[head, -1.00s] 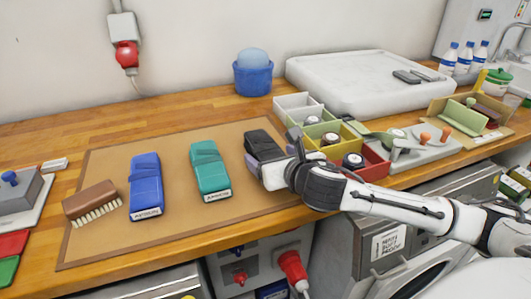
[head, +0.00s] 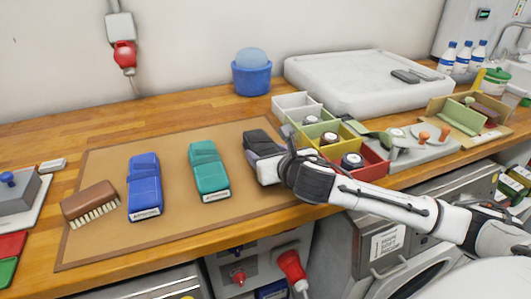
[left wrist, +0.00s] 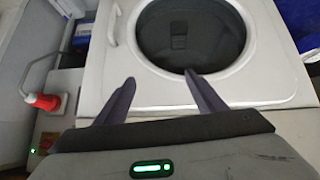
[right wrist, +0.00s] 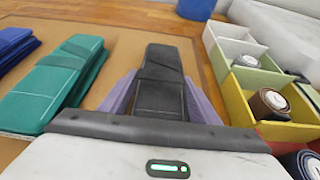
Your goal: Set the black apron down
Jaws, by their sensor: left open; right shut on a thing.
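The black apron (head: 258,139) is a folded dark bundle at the right end of the brown mat (head: 105,239). In the right wrist view the apron (right wrist: 160,82) lies lengthwise between the purple fingers of my right gripper (right wrist: 160,95). My right gripper (head: 252,155) is shut on it, at mat level; whether the apron's underside touches the mat is hard to tell. My left gripper (left wrist: 157,92) is open and empty in the left wrist view, in front of a white machine with a round door. It is not in the head view.
A green folded apron (head: 209,170) and a blue one (head: 145,185) lie on the mat, left of the black one. A brush (head: 90,201) lies at the mat's left. Coloured bins (head: 325,117) with rolled items stand close at the right. Bare mat lies between green and black.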

